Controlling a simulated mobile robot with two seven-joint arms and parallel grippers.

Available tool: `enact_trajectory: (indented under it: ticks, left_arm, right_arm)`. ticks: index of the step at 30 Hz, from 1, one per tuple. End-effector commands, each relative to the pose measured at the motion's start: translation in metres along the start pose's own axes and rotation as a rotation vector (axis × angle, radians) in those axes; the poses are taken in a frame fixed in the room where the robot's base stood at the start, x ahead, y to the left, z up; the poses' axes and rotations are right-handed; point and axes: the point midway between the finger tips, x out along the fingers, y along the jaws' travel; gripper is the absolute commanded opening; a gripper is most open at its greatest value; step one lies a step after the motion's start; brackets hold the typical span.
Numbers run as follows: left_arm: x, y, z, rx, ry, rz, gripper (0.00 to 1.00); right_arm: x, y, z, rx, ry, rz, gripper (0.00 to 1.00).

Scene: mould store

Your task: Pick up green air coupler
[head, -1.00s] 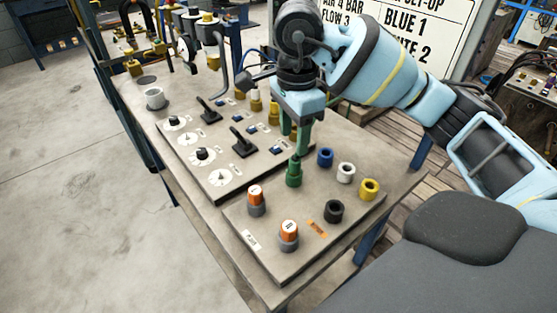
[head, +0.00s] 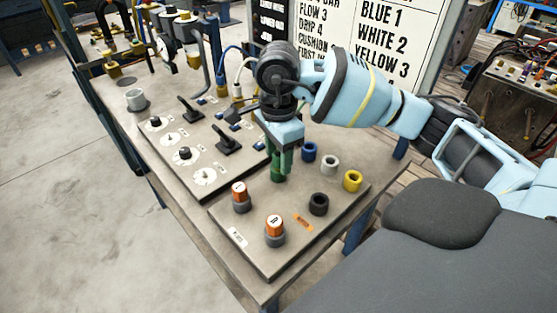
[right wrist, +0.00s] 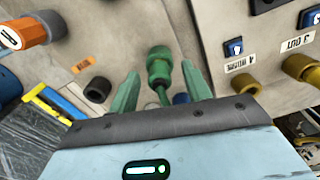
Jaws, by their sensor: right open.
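The green air coupler (head: 278,174) stands on the small front panel in the head view, partly hidden behind my right gripper (head: 283,166). In the right wrist view the green coupler (right wrist: 159,66) lies between the two green fingers of my right gripper (right wrist: 161,72). The fingers are spread, with visible gaps on both sides of the coupler. My left gripper is not in view.
Blue (head: 309,151), white (head: 330,165), yellow (head: 352,181) and black (head: 318,204) couplers stand close by on the panel. Two orange-topped knobs (head: 239,196) (head: 274,228) are in front. A control panel with black levers (head: 227,142) lies behind to the left.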

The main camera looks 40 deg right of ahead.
Motion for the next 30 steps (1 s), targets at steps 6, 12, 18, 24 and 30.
enact_trajectory:
  ticks: [6,12,18,24,30]
  left_arm:
    - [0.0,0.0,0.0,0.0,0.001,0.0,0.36]
    - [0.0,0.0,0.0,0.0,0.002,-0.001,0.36]
    - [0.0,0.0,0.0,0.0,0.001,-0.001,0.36]
    - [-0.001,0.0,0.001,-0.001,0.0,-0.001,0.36]
    - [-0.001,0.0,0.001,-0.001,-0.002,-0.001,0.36]
  right_arm:
    - [0.004,0.0,0.0,0.0,0.0,-0.001,0.49]
    - [0.003,0.0,0.0,0.0,0.0,0.0,0.32]
    - [0.003,0.0,0.0,0.0,0.0,0.0,0.05]
    - [0.003,0.0,0.0,0.0,0.0,-0.001,0.0]
    - [-0.007,0.0,0.0,0.0,-0.001,-0.002,0.0]
